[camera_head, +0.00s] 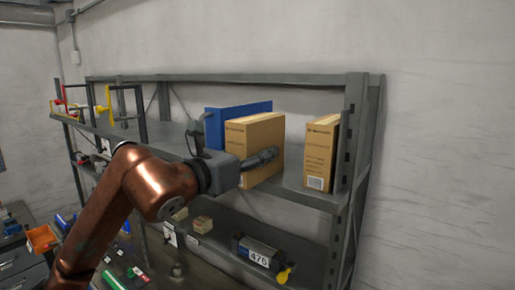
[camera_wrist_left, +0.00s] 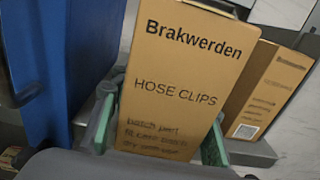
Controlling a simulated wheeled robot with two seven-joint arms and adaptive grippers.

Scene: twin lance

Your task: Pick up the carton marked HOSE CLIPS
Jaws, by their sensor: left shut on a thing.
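The tan carton (camera_head: 262,130) is at the upper shelf, between a blue item and another carton. In the left wrist view the carton (camera_wrist_left: 185,60) reads "Brakwerden" and "HOSE CLIPS", with smaller print below partly blurred. My left gripper (camera_head: 258,160) is shut on it; its green-padded fingers (camera_wrist_left: 160,135) sit on either side of the carton's lower part. The carton looks slightly tilted in the wrist view. I cannot tell whether its base touches the shelf. My right gripper is not in view.
A blue binder-like item (camera_head: 238,112) stands close on the left. A second tan carton (camera_head: 321,150) stands to the right by the shelf's grey upright (camera_head: 352,140). The grey shelf board (camera_head: 295,188) has a gap between the cartons. Below sits a dark box marked 476 (camera_head: 258,256).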

